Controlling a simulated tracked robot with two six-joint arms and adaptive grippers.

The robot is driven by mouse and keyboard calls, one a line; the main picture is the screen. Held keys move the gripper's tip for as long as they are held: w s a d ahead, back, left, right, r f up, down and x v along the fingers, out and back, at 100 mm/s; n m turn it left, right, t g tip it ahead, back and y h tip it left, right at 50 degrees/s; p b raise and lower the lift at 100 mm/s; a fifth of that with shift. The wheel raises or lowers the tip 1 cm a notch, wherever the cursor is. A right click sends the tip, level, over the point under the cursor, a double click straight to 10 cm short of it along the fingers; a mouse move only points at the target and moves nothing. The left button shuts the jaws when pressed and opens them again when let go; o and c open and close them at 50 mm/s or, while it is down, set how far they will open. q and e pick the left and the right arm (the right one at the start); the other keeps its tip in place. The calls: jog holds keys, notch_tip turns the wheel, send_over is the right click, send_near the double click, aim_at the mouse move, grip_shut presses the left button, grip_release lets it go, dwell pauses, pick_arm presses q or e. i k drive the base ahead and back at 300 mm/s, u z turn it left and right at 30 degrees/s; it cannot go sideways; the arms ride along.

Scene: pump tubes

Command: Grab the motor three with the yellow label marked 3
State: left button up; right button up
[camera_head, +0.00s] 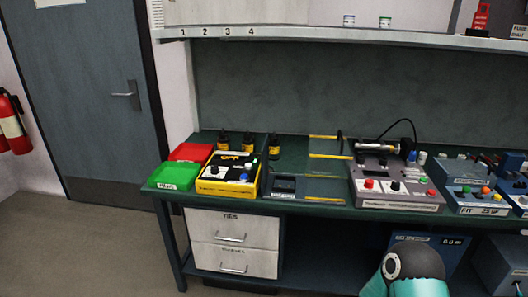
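Three small dark upright objects with yellow bands stand at the back left of the green workbench: a left one (222,141), a middle one (248,143) and a right one (274,147). They look like the motors, but the marks on their labels are too small to read, so I cannot tell which is marked 3. The right one stands a little apart from the others. Neither of my grippers is in view. Only a dark and teal part of my own arm shows at the bottom right.
In front of the dark objects are a red bin (190,152), a green bin (173,177) and a yellow-edged box (228,188). A grey control box (397,200) with buttons stands right of centre, blue units (468,172) further right. A shelf (330,37) runs above.

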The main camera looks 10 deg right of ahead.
aim_at(249, 141)
jog(key=u, duration=0.15)
jog(key=i, duration=0.9)
jog(key=z, duration=0.05)
